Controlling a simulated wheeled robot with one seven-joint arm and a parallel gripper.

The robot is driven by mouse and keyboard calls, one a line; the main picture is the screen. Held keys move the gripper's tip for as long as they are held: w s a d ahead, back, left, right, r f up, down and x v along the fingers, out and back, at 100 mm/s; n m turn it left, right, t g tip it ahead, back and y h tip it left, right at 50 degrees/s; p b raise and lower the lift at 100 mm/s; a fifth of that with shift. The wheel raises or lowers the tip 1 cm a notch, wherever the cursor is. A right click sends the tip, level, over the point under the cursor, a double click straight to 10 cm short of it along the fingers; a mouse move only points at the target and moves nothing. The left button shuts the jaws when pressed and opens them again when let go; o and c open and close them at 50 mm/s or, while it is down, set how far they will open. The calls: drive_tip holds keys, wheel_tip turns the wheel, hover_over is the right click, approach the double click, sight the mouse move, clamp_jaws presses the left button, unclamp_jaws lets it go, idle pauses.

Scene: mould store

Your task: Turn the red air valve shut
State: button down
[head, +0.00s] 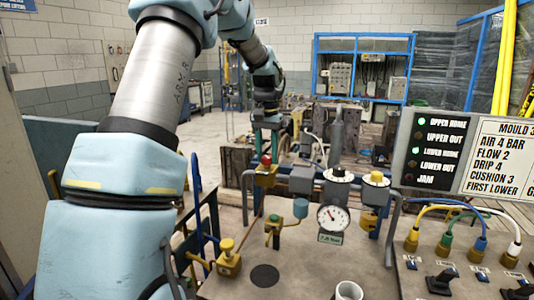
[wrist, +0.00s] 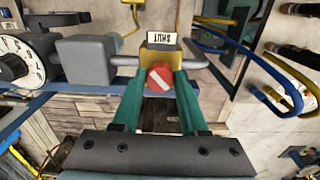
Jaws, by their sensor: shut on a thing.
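The red air valve (head: 266,159) stands on a yellow body (head: 265,178) on the pipework at the back of the bench. In the wrist view its round red knob (wrist: 160,79) shows a pale diagonal stripe. My gripper (head: 267,147) points down onto the knob from above. In the wrist view the green fingers of my gripper (wrist: 162,88) are shut on the knob, one on each side. A small label (wrist: 165,40) by the yellow body reads SHUT upside down. The fingers hide part of the knob's sides.
A grey block (head: 301,179), a white dial (head: 338,174) and a yellow knob (head: 376,178) stand to the right along the blue rail. A pressure gauge (head: 333,217) and a yellow-knobbed valve (head: 227,246) are nearer. Coloured hoses (head: 450,210) curve at the right.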

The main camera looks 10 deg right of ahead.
sight(267, 157)
drive_tip(key=m, duration=0.4)
drive_tip(key=shift+r+m+p, duration=0.1)
drive_tip(key=shift+m+p, duration=0.2)
drive_tip(key=shift+p, duration=0.05)
drive_tip(key=shift+m+p, duration=0.3)
drive_tip(key=shift+m, duration=1.7)
drive_tip(key=shift+c, duration=2.2)
unclamp_jaws()
wheel_tip(267, 157, up, 11)
drive_tip(key=b, duration=0.3)
drive_tip(key=shift+f, duration=0.25)
